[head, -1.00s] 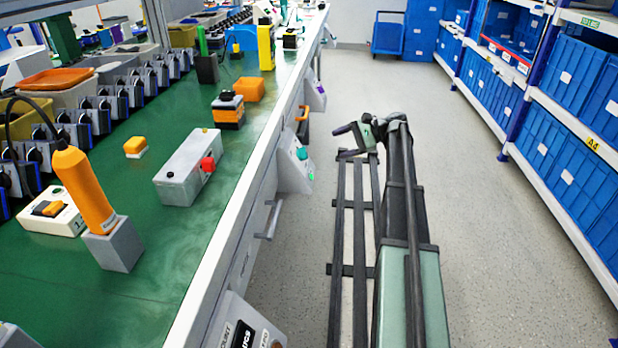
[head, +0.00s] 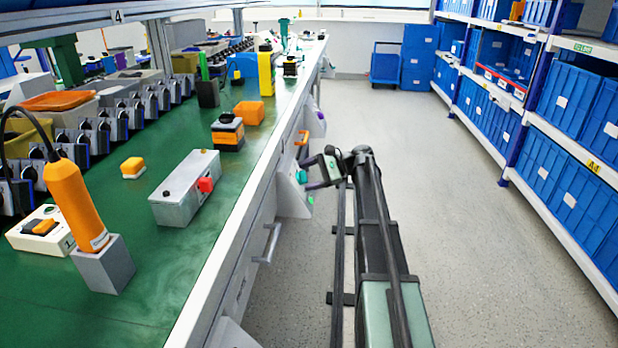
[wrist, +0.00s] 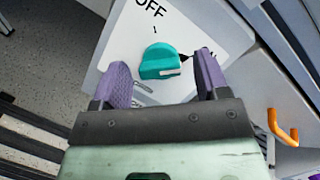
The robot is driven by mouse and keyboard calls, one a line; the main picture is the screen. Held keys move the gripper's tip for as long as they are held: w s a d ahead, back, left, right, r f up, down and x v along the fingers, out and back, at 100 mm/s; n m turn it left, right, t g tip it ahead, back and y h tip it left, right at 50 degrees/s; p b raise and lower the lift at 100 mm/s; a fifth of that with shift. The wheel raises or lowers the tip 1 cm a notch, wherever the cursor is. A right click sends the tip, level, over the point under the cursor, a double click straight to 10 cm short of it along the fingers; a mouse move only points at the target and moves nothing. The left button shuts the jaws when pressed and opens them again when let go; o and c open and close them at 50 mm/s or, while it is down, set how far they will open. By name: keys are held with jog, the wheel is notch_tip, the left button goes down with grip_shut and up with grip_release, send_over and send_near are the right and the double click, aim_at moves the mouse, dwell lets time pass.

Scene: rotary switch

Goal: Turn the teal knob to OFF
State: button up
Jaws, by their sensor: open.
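The teal knob (wrist: 160,62) sits on a white panel in the wrist view, with the word OFF (wrist: 150,8) and a small tick above it. The white mark on the knob points to the right, away from OFF. My gripper (wrist: 160,80) is open, with one purple finger on each side of the knob; I cannot tell whether either finger touches it. In the head view the knob (head: 302,176) shows on a grey box on the bench's side, and my gripper (head: 312,172) is beside it.
An orange handle (wrist: 283,128) is on the bench side near the panel. A green button (head: 310,200) sits below the knob. The green bench (head: 130,215) carries a grey box with a red knob (head: 205,185). The aisle floor (head: 440,200) is clear.

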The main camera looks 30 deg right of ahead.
jog(key=c, duration=0.9)
jog(key=shift+r+n, duration=0.1)
jog(key=shift+n, duration=0.3)
jog(key=n+g+p, duration=0.1)
jog(key=n, duration=0.2)
jog(key=shift+w+r+n+h+p, duration=0.1)
jog(key=shift+n+h+p, duration=0.25)
jog(key=shift+n+h, duration=0.05)
jog(key=n+g+h+p, duration=0.1)
jog(key=n, duration=0.3)
jog(key=shift+r+n+p, duration=0.1)
jog(key=shift+n+p, duration=0.25)
jog(key=shift+n, duration=0.05)
jog(key=n+h+p, duration=0.1)
jog(key=n, duration=0.3)
jog(key=shift+p, duration=0.35)
jog(key=shift+n+h+p, duration=0.6)
jog(key=shift+n+h, duration=0.1)
jog(key=shift+n, duration=1.5)
